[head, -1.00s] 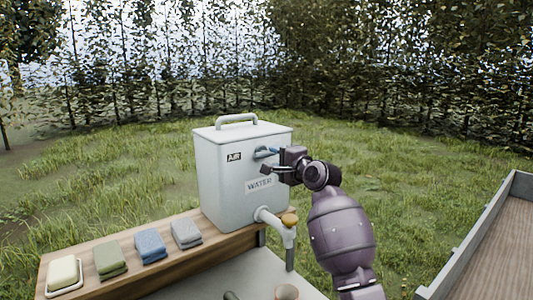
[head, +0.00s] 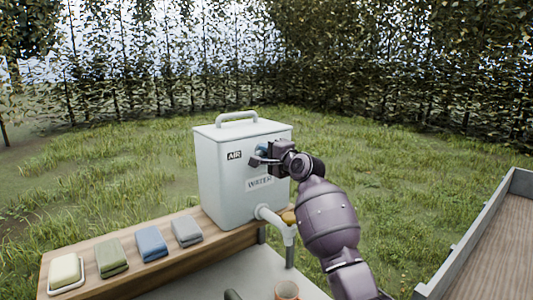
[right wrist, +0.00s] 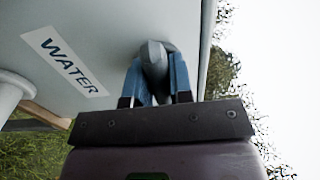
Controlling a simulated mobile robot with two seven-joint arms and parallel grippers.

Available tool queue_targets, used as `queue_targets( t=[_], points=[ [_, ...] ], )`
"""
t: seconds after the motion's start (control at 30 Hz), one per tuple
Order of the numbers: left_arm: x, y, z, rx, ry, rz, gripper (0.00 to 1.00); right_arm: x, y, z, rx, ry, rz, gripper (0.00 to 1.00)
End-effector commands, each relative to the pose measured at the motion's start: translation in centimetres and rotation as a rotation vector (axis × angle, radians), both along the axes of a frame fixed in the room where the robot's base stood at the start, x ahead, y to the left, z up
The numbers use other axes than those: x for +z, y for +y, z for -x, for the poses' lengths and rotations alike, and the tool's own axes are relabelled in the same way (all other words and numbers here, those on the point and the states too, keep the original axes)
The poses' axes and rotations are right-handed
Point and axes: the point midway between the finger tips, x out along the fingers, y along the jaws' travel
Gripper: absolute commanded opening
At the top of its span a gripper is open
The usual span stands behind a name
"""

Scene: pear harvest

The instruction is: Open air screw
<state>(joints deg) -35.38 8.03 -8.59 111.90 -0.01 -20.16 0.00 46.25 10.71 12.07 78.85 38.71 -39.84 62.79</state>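The white water tank (head: 222,180) stands on a wooden shelf, with an "AIR" label (head: 234,155) and a "WATER" label on its front. In the right wrist view the air screw (right wrist: 153,58) is a grey knob on the tank's front, above the "WATER" label (right wrist: 66,62). My right gripper (head: 262,154) is at the knob. In the right wrist view its blue fingers (right wrist: 155,75) lie on both sides of the knob and appear to touch it. In the head view the gripper mostly hides the screw. My left gripper is not in view.
A tap (head: 276,222) sticks out below my right arm. Several folded cloths, grey (head: 186,231), blue (head: 151,244) and green (head: 111,257), and a soap dish (head: 66,272) line the wooden shelf (head: 190,264). A trailer-like bed (head: 500,240) is at right.

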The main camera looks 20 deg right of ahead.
Motion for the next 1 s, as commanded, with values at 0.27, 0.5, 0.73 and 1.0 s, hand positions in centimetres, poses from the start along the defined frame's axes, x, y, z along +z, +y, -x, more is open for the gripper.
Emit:
queue_targets(
  t=[0.27,0.5,0.73,1.0],
  points=[
    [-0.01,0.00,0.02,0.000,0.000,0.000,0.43,-0.03,-0.03,0.01,0.000,0.000,0.004,0.00],
    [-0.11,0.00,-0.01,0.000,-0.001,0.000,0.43,-0.07,-0.02,0.02,0.000,-0.023,0.065,0.00],
    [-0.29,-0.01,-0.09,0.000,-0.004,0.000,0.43,-0.11,-0.07,0.01,-0.001,-0.076,0.215,0.00],
    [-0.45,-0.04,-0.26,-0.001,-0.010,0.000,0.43,-0.14,-0.07,0.01,0.000,-0.162,0.454,0.00]
  ],
)
